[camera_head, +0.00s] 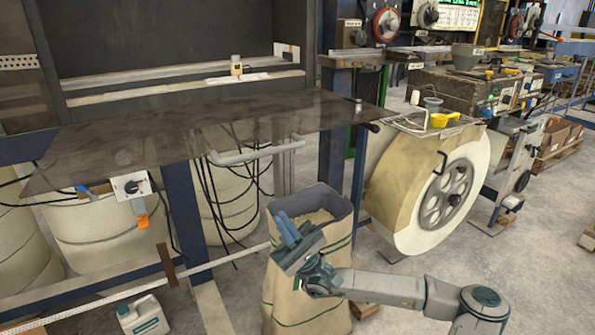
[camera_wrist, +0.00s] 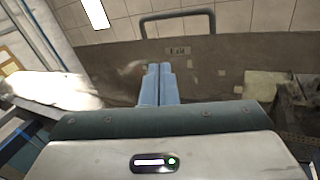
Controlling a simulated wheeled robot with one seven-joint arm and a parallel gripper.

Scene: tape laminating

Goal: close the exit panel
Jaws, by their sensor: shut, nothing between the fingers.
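The exit panel (camera_head: 215,125) is a wide dark brown sheet, standing out flat from the machine in the head view. A grey bar handle (camera_head: 255,151) shows just below its front edge. In the wrist view the panel (camera_wrist: 225,62) fills the middle, with a small "Exit" label (camera_wrist: 178,50) and the handle (camera_wrist: 178,14) above it. My gripper (camera_head: 284,224) is below and in front of the panel, its blue fingers pointing up and left. In the wrist view the fingers (camera_wrist: 157,70) are together, empty, and overlap the panel's face below the handle; contact cannot be told.
An open paper sack (camera_head: 335,235) stands directly behind my gripper. A large cream roll (camera_head: 405,190) is to the right. Cream drums (camera_head: 100,240) and black cables lie under the panel. A white jug (camera_head: 142,316) is on the floor at lower left.

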